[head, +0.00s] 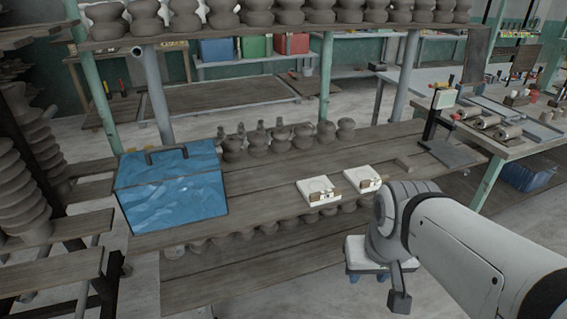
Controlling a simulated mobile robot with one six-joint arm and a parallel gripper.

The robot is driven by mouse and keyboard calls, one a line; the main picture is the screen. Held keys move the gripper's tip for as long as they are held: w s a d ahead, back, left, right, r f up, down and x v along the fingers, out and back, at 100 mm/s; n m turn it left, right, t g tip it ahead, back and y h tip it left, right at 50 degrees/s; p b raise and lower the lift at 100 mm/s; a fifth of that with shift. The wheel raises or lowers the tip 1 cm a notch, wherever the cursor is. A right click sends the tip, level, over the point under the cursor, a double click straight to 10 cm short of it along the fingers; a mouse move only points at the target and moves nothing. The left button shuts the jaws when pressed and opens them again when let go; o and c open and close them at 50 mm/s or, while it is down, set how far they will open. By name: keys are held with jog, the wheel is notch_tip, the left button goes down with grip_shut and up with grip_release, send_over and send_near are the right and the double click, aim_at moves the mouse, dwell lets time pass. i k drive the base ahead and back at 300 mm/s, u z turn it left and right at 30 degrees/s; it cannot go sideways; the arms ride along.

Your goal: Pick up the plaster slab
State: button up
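Two flat white blocks that look like plaster slabs lie side by side on the wooden bench. The nearer left one (319,188) and the right one (362,178) each carry small brown pieces along the front edge and shallow round marks on top. I cannot tell which one the task means. My arm comes in from the lower right, and its rounded wrist stands close in front and to the right of the right slab. A grey part hangs below the wrist, perhaps my gripper (400,300). Its fingers cannot be made out. Both slabs rest on the bench, apart from my arm.
A blue plastic-covered box (172,195) stands at the bench's left. Several clay pots (280,140) line the back edge, and more sit on the shelf above. The bench (255,190) is clear between box and slabs.

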aim_at(318, 190)
jog(key=i, duration=1)
jog(key=u, duration=0.05)
